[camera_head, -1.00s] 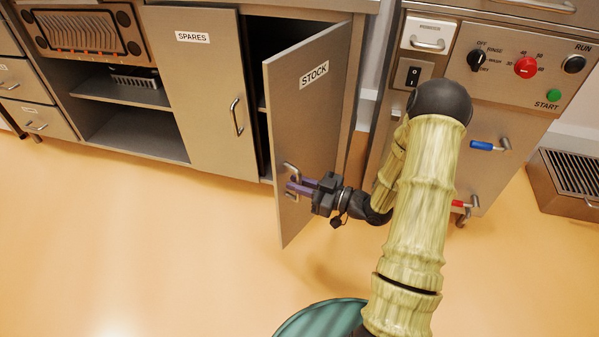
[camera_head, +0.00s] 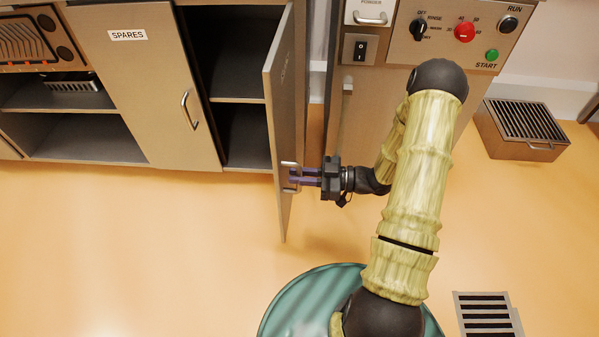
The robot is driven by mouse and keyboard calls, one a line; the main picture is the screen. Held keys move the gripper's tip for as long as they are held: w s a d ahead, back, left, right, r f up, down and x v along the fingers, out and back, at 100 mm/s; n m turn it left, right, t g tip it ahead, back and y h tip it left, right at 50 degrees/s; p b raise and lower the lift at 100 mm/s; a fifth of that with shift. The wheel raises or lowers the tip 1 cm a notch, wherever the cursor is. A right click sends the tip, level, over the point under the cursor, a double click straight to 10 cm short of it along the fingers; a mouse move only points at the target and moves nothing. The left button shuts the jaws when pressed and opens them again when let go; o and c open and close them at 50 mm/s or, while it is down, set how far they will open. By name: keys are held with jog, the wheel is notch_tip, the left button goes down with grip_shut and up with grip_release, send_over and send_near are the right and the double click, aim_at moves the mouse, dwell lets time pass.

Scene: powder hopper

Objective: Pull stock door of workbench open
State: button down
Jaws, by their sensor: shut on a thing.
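The stock door (camera_head: 279,110) of the workbench stands swung wide open, seen nearly edge-on, with its label hardly readable. It is hinged on the right side of its compartment (camera_head: 237,100), whose inside and shelf show. My gripper (camera_head: 292,177) is shut on the door's handle (camera_head: 289,167), low on the door's outer face. The fingers partly hide the handle. My arm reaches in from the right side of the door.
The spares door (camera_head: 140,90) is shut, left of the open compartment. A machine with knobs and a start button (camera_head: 492,55) stands to the right. A grated box (camera_head: 523,130) sits on the floor at the right. The floor left of the door is clear.

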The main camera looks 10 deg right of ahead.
jog(key=shift+w, duration=0.1)
jog(key=c, duration=1.5)
grip_release()
jog(key=shift+d, duration=0.1)
jog(key=p+v, duration=0.5)
jog(key=v, duration=1.2)
jog(key=shift+d, duration=0.15)
